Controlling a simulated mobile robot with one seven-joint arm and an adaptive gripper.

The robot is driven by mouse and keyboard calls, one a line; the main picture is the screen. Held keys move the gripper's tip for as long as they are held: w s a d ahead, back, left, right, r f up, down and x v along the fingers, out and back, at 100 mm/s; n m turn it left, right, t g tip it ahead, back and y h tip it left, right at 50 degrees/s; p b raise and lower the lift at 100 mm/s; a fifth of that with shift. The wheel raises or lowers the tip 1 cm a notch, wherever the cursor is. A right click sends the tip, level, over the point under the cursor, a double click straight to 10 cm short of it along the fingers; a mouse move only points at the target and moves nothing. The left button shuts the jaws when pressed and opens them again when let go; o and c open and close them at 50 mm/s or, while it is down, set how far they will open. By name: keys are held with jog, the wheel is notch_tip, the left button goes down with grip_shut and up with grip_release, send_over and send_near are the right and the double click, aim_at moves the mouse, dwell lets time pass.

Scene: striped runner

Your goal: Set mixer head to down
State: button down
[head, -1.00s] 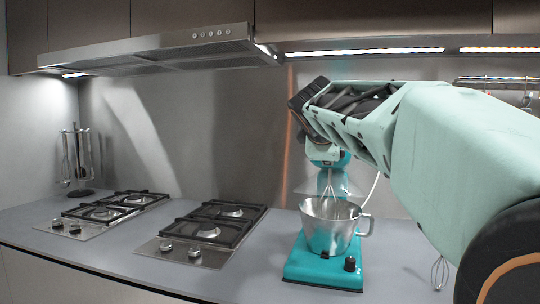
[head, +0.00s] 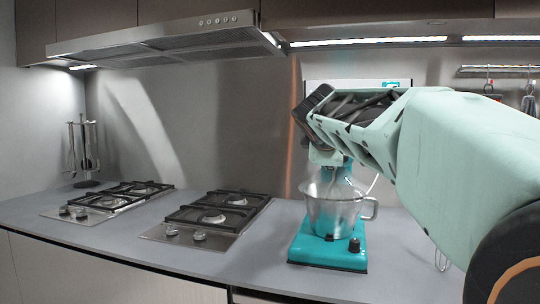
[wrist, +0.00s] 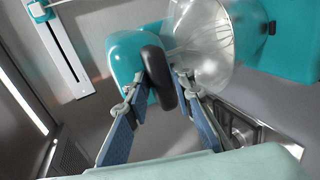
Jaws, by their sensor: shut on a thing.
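The teal stand mixer stands on the counter, its base (head: 330,252) flat and a shiny metal bowl (head: 335,208) above it. In the head view my arm covers most of the mixer head; its exact tilt is hard to tell. The wrist view shows the rounded teal mixer head (wrist: 128,55) with a black end piece, close beside the bowl (wrist: 215,40). My gripper (wrist: 155,92) is shut on the mixer head, its fingers on either side of the black piece. In the head view its fingertips are hidden behind my arm.
Two gas hobs, one near (head: 212,217) and one farther left (head: 110,197), lie left of the mixer. A utensil stand (head: 84,155) is in the far left corner. A range hood (head: 165,38) hangs above. Hooked utensils hang from a rail (head: 500,70) at right.

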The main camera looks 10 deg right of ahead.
jog(key=shift+f, duration=0.8)
jog(key=c, duration=1.8)
grip_release()
jog(key=shift+c, duration=0.2)
jog(key=shift+w+r, duration=0.1)
jog(key=shift+r, duration=0.1)
notch_tip(320, 180, up, 10)
jog(key=shift+r, duration=0.25)
jog(key=shift+s+a, duration=0.1)
jog(key=shift+s, duration=0.1)
jog(key=v, duration=1.2)
jog(key=shift+s+a+p, duration=0.15)
jog(key=shift+s+p, duration=0.15)
